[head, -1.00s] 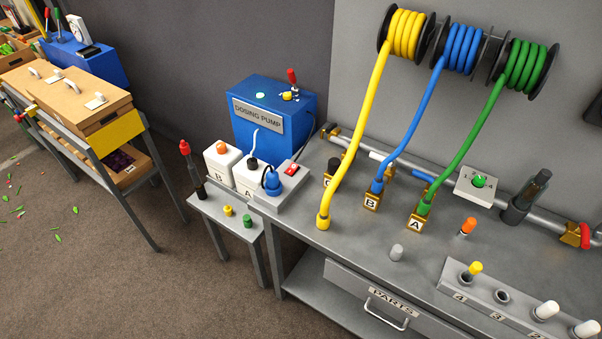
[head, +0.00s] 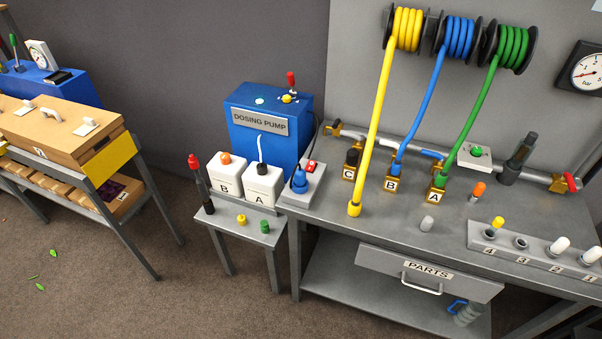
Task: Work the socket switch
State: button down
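The grey socket block (head: 312,187) sits at the left end of the grey workbench, beside the dosing pump. A blue plug (head: 299,182) stands upright in it. The small red socket switch (head: 311,166) is on the block's top, behind and to the right of the plug. I cannot tell from here which way the switch is set. My gripper is not in view.
White containers B (head: 226,185) and A (head: 262,193) stand left of the socket block. A low side table (head: 240,228) holds yellow and green caps and a red-topped tool. Yellow, blue and green hoses hang over the bench. Open floor lies in front on the left.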

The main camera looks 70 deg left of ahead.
aim_at(310, 167)
jog(key=k, duration=1.05)
jog(key=u, duration=2.85)
jog(key=i, duration=0.95)
jog(key=z, duration=0.2)
